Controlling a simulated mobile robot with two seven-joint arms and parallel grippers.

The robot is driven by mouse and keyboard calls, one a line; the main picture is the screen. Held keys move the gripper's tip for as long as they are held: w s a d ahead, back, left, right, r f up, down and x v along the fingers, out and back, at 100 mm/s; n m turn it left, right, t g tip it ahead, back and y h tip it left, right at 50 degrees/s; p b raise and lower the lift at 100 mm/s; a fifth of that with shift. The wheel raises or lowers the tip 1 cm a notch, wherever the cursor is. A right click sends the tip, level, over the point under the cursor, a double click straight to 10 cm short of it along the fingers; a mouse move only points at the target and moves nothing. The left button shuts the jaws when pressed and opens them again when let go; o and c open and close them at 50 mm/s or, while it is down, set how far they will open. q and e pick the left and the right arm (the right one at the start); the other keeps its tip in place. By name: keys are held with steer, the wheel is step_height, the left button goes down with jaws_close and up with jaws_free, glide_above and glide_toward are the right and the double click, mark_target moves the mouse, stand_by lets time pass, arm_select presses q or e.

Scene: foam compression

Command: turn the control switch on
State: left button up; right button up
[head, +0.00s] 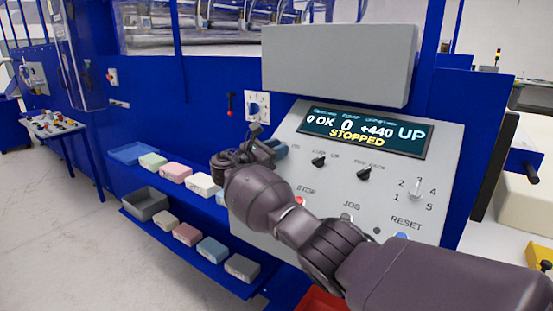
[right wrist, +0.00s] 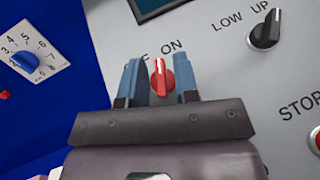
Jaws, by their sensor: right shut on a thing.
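The control switch is a red knob (right wrist: 161,78) with a white pointer line, on the grey control panel (head: 447,160). Its pointer is roughly upright in the right wrist view. The word ON shows above it; the label to its left is partly hidden by a finger. My right gripper (head: 272,149) is at the panel's upper left and hides the switch in the head view. In the right wrist view its blue-grey fingers (right wrist: 162,82) are shut on the red knob, one on each side. My left gripper is not in view.
A display (head: 364,131) reads STOPPED. Black knobs (head: 364,174) sit right of the gripper, with a red STOP button (head: 299,201) below. A blue rotary switch (head: 255,107) is on the left. Shelves with foam blocks (head: 175,172) stand left of the panel.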

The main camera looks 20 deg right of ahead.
steer(key=shift+w+f+m+g+b, duration=0.15)
steer(key=shift+f+m+g+b, duration=0.45)
steer(key=shift+m+g+b, duration=0.5)
steer(key=shift+m+g, duration=0.4)
steer(key=shift+g, duration=0.1)
steer(key=shift+r+m+g+b, duration=0.1)
steer(key=shift+m+g+b, duration=0.6)
steer(key=shift+g+b, duration=0.1)
steer(key=shift+r+m+g+b, duration=0.15)
steer(key=shift+m+g+b, duration=0.35)
steer(key=shift+g, duration=0.2)
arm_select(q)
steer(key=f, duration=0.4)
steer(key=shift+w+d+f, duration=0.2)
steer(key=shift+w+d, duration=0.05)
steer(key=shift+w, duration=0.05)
arm_select(e)
steer(key=shift+r, duration=0.2)
steer(key=o, duration=0.6)
steer(key=shift+c, duration=0.2)
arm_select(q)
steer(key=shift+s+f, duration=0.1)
